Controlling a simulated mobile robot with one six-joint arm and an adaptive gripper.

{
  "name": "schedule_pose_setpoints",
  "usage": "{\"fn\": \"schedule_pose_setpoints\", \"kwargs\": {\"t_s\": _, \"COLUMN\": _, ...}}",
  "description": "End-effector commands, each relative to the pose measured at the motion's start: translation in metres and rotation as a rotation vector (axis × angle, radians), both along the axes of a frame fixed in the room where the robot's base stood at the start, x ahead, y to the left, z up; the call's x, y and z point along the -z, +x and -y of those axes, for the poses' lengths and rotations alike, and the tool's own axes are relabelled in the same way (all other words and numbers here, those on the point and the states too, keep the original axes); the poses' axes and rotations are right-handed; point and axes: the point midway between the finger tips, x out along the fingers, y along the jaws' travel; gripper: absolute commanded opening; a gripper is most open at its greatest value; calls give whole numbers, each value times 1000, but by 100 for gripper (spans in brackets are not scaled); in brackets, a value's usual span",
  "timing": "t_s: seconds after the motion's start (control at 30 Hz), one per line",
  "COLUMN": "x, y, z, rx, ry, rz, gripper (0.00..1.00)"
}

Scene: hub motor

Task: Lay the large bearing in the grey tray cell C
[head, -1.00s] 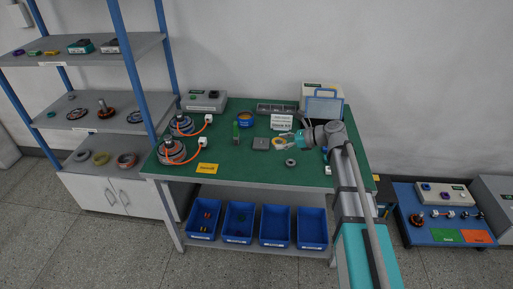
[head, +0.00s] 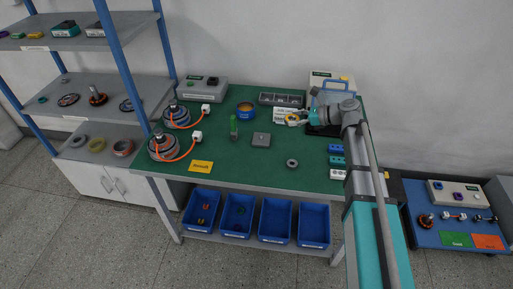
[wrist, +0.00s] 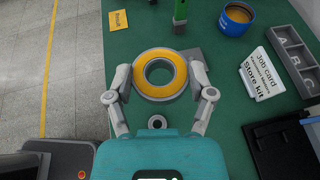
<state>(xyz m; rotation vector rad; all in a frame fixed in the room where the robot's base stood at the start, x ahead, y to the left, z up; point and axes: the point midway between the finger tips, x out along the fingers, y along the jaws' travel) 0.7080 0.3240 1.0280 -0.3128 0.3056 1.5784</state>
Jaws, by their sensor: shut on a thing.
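The large bearing, an orange ring with a grey rim (wrist: 160,54), is held between the two fingers of my gripper (wrist: 161,78). In the head view the bearing (head: 291,122) and my gripper (head: 298,119) are over the back right of the green table, in front of the job card. The grey tray (head: 263,97) lies at the back of the table, beyond the card. In the wrist view the tray (wrist: 283,36) is at the right edge, with cells marked A, B and C; C is nearest the lower right. The bearing is apart from the tray.
The job card (wrist: 265,73) stands between the bearing and the tray in the wrist view. A blue cup-like container (wrist: 236,18), a green upright piece (head: 234,127) and a grey square plate (head: 261,140) are nearby. A small grey ring (head: 292,163) lies in front.

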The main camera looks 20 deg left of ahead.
Motion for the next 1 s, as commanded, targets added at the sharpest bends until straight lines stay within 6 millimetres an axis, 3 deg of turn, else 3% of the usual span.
{"fn": "schedule_pose_setpoints", "kwargs": {"t_s": 0.57, "x": 2, "y": -5, "z": -5, "rx": -8, "ry": 0, "rz": 0, "gripper": 18}}
{"fn": "schedule_pose_setpoints", "kwargs": {"t_s": 1.0, "x": 46, "y": -27, "z": 20, "rx": 94, "ry": -1, "rz": 0, "gripper": 18}}
